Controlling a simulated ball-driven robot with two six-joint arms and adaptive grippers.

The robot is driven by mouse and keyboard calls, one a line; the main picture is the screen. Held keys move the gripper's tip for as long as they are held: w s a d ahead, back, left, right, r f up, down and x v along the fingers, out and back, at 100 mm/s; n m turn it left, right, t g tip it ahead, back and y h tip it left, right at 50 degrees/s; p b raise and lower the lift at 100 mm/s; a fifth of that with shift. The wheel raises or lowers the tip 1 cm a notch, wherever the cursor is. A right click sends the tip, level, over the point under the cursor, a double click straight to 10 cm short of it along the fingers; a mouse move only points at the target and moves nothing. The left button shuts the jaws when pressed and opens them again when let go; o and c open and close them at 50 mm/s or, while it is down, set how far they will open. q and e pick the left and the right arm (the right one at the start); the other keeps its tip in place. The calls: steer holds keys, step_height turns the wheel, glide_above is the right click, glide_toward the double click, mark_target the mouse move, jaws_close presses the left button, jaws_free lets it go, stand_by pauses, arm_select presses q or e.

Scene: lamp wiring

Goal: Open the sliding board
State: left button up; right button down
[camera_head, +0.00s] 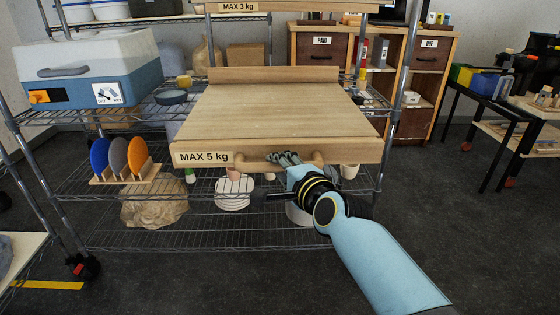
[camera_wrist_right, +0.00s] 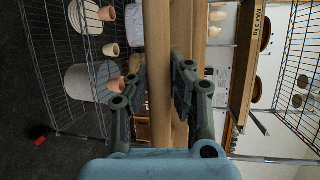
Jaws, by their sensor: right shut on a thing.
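The sliding board (camera_head: 275,105) is a flat wooden board on the wire shelf rack, with a front panel (camera_head: 355,152) labelled "MAX 5 kg". A round wooden handle (camera_head: 318,158) runs along the front panel. My right gripper (camera_head: 285,160) is shut on the handle, and its fingers cover part of it. In the right wrist view the handle (camera_wrist_right: 158,60) runs upright between the two fingers of the right gripper (camera_wrist_right: 160,85). The board stands out past the front of the rack. My left gripper is in neither view.
A blue and white box (camera_head: 90,68) stands on the shelf at the left. Coloured discs (camera_head: 118,156) in a wooden holder and several pots sit on the shelf below the board. A rack post (camera_head: 401,90) rises close to the board's right side. The floor in front is clear.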

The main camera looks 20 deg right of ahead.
steer(key=shift+f, duration=0.2)
steer(key=c, duration=1.2)
jaws_free()
steer(key=shift+r, duration=0.1)
steer(key=shift+o, duration=0.2)
steer(key=v, duration=1.2)
steer(key=s+d+f+n+g, duration=0.15)
steer(key=s+f, duration=0.35)
steer(key=f, duration=0.5)
steer(key=s+d+f+n+g+h, duration=0.1)
steer(key=s+f+n+g, duration=0.3)
steer(key=f, duration=0.7)
steer(key=s+d+f+g, duration=0.2)
steer(key=s+f, duration=0.4)
steer(key=f, duration=0.4)
steer(key=s+d+f+n+g, duration=0.2)
steer(key=s+f+n, duration=0.2)
steer(key=s, duration=0.6)
steer(key=s+d+f+n+g+h, duration=0.1)
steer(key=s+d+f+n+g, duration=0.1)
steer(key=s+f, duration=0.4)
steer(key=s+d+f+n+g, duration=0.3)
steer(key=s+f+n, duration=0.2)
steer(key=s, duration=0.9)
steer(key=shift+s+f+n+h, duration=0.25)
steer(key=shift+n+h, duration=0.15)
steer(key=shift+n, duration=0.35)
